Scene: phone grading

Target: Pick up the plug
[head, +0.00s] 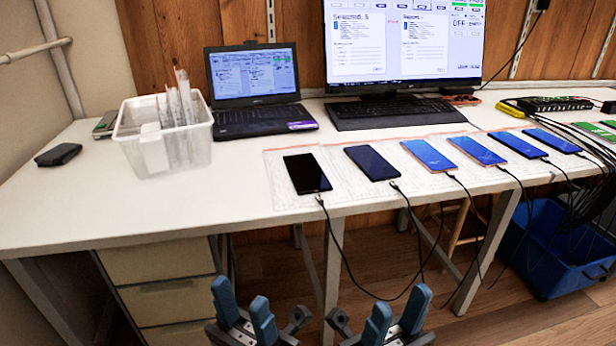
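Several phones lie in a row on the white table, each with a black cable at its near edge. The leftmost phone (307,174) has a dark screen, and a small plug (320,201) sits at its lower edge. The second dark phone (371,163) has a plug (396,187) at its lower right corner. The cables hang over the table's front edge. My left gripper (243,305) and my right gripper (397,311) are at the bottom of the view, below the tabletop edge. Both have blue fingers spread apart with nothing between them.
A clear bin (140,165) with papers, a laptop (262,122) and a monitor with a keyboard (398,113) stand behind. A black hub (553,103) and bundled cables are at the right. A blue crate (545,285) is on the floor. The table's left front (150,215) is clear.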

